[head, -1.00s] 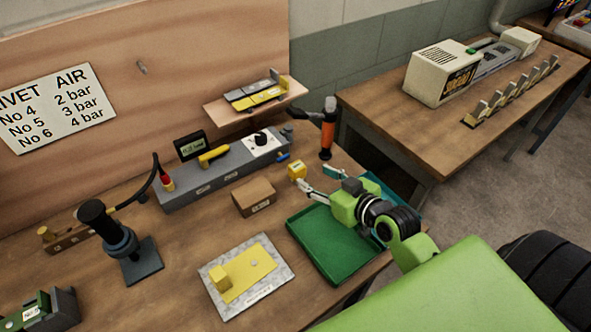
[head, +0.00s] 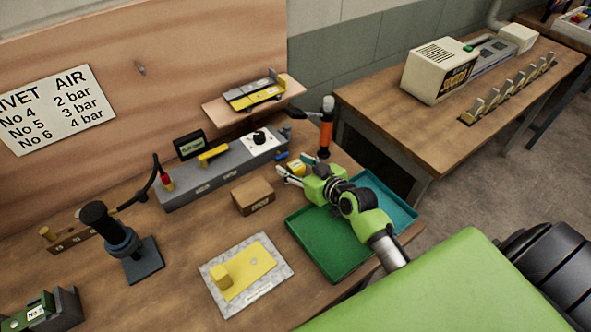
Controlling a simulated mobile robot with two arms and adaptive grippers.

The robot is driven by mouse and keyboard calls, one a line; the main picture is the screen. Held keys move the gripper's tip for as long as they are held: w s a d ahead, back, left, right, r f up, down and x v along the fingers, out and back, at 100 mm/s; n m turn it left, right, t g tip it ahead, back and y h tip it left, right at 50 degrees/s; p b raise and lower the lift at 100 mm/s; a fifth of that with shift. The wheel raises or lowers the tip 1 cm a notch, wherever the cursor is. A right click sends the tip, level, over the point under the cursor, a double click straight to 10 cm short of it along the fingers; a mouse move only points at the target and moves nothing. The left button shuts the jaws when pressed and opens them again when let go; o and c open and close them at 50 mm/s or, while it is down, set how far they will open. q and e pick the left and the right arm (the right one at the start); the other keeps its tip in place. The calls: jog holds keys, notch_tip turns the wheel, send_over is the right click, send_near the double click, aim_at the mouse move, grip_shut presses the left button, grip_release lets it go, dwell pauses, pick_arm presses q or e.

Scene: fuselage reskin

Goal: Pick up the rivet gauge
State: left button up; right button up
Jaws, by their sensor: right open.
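My right gripper (head: 293,169) is open at the back edge of the trays, with its fingers pointing to the back left. A small yellow block-like thing (head: 297,168) lies at its fingertips, partly hidden by the fingers. I cannot tell if they touch it. It may be the rivet gauge, but no label can be read on it. Another yellow tool (head: 213,155) lies on the long grey bench unit (head: 190,186), away from the gripper. My left gripper is not in view.
A green tray (head: 325,250) and a teal tray (head: 400,212) lie under my right arm. A cardboard box (head: 253,196) stands left of the gripper, an orange-handled tool (head: 325,135) behind it. A plate with a yellow panel (head: 262,262) lies in front.

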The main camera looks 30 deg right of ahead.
jog(key=shift+s, duration=0.1)
jog(key=c, duration=1.3)
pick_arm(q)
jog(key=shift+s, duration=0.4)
pick_arm(e)
jog(key=shift+c, duration=0.3)
jog(key=shift+r, duration=0.15)
jog(key=shift+r+b, duration=0.3)
jog(key=shift+r, duration=0.3)
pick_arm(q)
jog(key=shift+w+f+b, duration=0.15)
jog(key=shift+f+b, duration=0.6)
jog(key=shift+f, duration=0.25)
pick_arm(e)
jog(key=s+a+r, duration=0.1)
jog(key=s+r, duration=1)
jog(key=s, duration=0.3)
jog(key=shift+a+r, duration=0.25)
jog(key=shift+r, duration=0.1)
jog(key=shift+w, duration=0.1)
